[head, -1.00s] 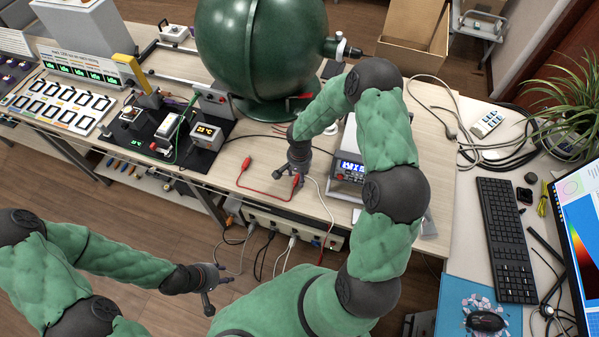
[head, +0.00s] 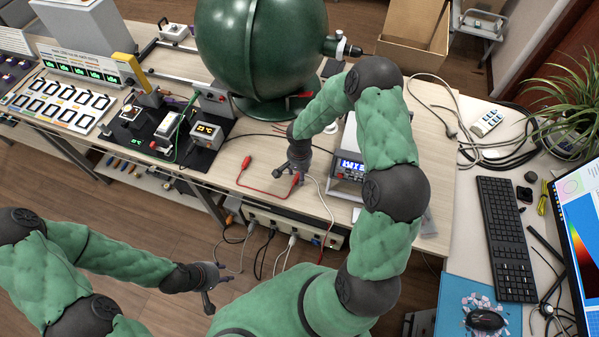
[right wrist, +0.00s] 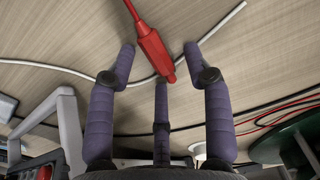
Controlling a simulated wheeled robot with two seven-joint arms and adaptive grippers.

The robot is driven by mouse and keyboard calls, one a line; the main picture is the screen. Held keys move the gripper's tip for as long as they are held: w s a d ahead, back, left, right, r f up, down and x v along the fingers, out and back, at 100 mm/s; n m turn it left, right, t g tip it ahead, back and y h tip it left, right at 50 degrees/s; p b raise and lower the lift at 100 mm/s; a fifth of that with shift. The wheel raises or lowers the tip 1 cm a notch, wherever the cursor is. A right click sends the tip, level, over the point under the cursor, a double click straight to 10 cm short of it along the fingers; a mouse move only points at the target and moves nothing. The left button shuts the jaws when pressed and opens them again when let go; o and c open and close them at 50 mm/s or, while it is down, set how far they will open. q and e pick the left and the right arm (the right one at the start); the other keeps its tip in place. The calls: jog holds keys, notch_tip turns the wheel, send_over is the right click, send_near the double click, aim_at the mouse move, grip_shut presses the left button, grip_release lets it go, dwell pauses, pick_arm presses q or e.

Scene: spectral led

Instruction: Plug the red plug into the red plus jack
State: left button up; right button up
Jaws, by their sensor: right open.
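A red lead lies on the bench with a red plug at each end. The left plug (head: 246,163) is in the open. The other red plug (head: 296,178) is at my right gripper (head: 295,172). In the right wrist view this plug (right wrist: 152,45) lies between the spread fingers of my right gripper (right wrist: 160,50), which is open; no firm contact shows. A device with a blue display (head: 350,170) stands just right of the gripper, partly behind my right arm. I cannot make out the red plus jack. My left gripper (head: 210,289) is open and empty, in front of the bench.
A large green sphere (head: 262,45) stands at the back. A black board with small instruments (head: 205,135) is to the left. A pale cable (right wrist: 60,67) runs close by the plug. A keyboard (head: 507,240) and a plant (head: 570,110) are on the right-hand desk.

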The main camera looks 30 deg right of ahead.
notch_tip(320, 180, up, 12)
dwell(0.6)
